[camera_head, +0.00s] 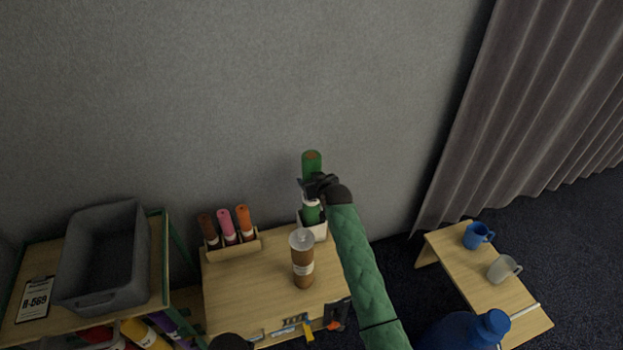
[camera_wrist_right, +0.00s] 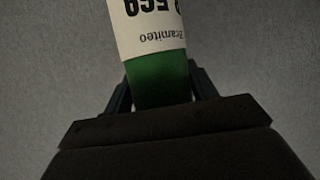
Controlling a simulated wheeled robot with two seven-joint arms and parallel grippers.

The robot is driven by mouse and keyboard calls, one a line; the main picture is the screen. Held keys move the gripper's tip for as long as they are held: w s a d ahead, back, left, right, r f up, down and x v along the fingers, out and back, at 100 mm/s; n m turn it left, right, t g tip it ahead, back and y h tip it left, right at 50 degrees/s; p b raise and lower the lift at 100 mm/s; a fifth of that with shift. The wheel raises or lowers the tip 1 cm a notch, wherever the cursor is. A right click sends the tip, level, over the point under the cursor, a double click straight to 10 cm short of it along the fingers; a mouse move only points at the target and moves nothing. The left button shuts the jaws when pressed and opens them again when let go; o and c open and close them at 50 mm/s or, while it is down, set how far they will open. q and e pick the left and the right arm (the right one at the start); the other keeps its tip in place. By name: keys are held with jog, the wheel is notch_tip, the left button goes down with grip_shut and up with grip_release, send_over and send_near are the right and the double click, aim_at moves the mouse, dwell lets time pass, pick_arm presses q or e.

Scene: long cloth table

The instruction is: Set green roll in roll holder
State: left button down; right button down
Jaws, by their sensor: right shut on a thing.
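The green roll (camera_head: 312,162) stands nearly upright above the back edge of the wooden table, with a white label partway down. My right gripper (camera_head: 316,186) is shut around its middle. In the right wrist view the green roll (camera_wrist_right: 160,85) sits between the fingers, its label showing.
A grey bin (camera_head: 103,255) sits on the left shelf. A bench at right bears a blue mug (camera_head: 477,235) and a pale mug (camera_head: 502,268). The wall is close behind.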

pick_arm(q)
jog(key=shift+r, duration=0.1)
jog(key=shift+w+r, duration=0.1)
pick_arm(e)
jog(key=shift+c, duration=2.3)
grip_release()
pick_arm(q)
jog(key=shift+d, duration=0.1)
pick_arm(e)
jog(key=b+v, duration=0.2)
jog(key=v, duration=1)
pick_arm(q)
notch_tip(320, 180, up, 8)
jog(key=s, duration=0.1)
jog(key=shift+s+a, duration=0.2)
jog(key=shift+s, duration=0.05)
pick_arm(e)
jog(key=s+d+f+m+g+h, duration=0.1)
jog(key=s+d+f+g, duration=0.2)
jog(key=s, duration=1.1)
jog(key=s+d+f+m+g+h, duration=0.1)
jog(key=s+d+f+g, duration=0.2)
jog(key=s, duration=1.2)
jog(key=s+d+f+g+h, duration=0.2)
jog(key=s+d+f+g, duration=0.2)
jog(key=s, duration=1.1)
notch_tip(320, 180, down, 2)
jog(key=shift+d+m, duration=0.4)
jog(key=shift+d, duration=0.4)
